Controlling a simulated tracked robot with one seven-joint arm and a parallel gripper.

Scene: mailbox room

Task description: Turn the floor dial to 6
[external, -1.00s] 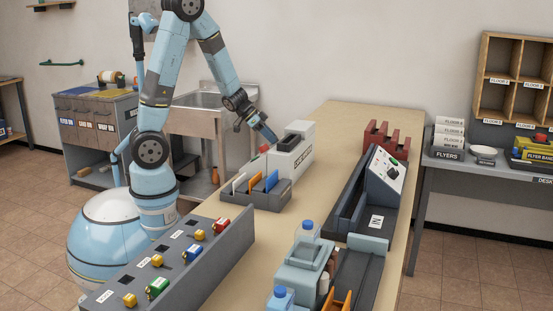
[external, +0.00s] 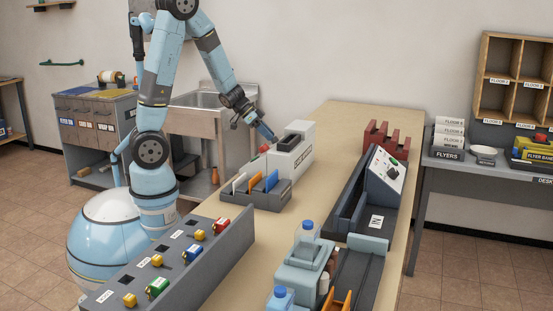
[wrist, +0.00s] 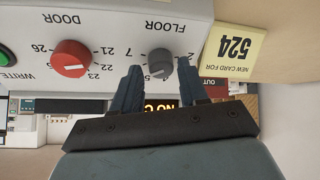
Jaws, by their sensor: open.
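The grey floor dial (wrist: 160,72) is on the white face of the card machine, beside the upside-down word FLOOR in the wrist view. Numbers including 2, 7 and 5 show around it; others are hidden by my fingers, and its pointer setting is not clear. My gripper (wrist: 160,68) is open, with one dark finger on each side of the dial; I cannot tell whether they touch it. In the external view my gripper (external: 271,137) is at the far left end of the white card machine (external: 302,155), and the dial is hidden.
A red door dial (wrist: 70,58) and a green write button (wrist: 5,55) share the panel. A yellow card (wrist: 233,48) reads NEW CARD FOR 524. A grey tray (external: 252,199) with coloured dividers stands in front of the machine.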

